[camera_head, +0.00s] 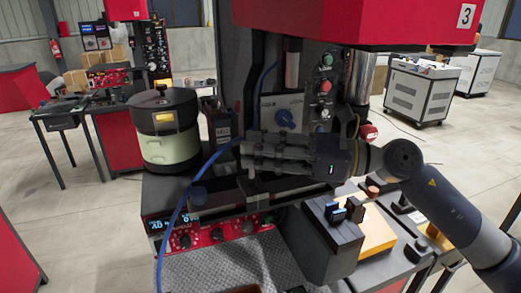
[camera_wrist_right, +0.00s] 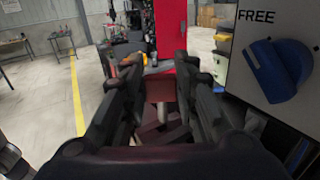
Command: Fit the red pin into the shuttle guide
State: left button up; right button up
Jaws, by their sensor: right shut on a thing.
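My right gripper (camera_head: 250,153) reaches in from the right in the head view, level in front of the grey control panel with the blue knob. My left gripper is not in view.
A blue cable (camera_head: 178,215) curves past in front. The red control box (camera_head: 215,235) lies below, with a dark box with blue levers (camera_head: 325,240) to its right. A blue knob (camera_wrist_right: 276,70) is close right in the wrist view.

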jog(key=shift+f+b, duration=1.5)
jog(key=shift+b, duration=1.2)
dwell(5.3)
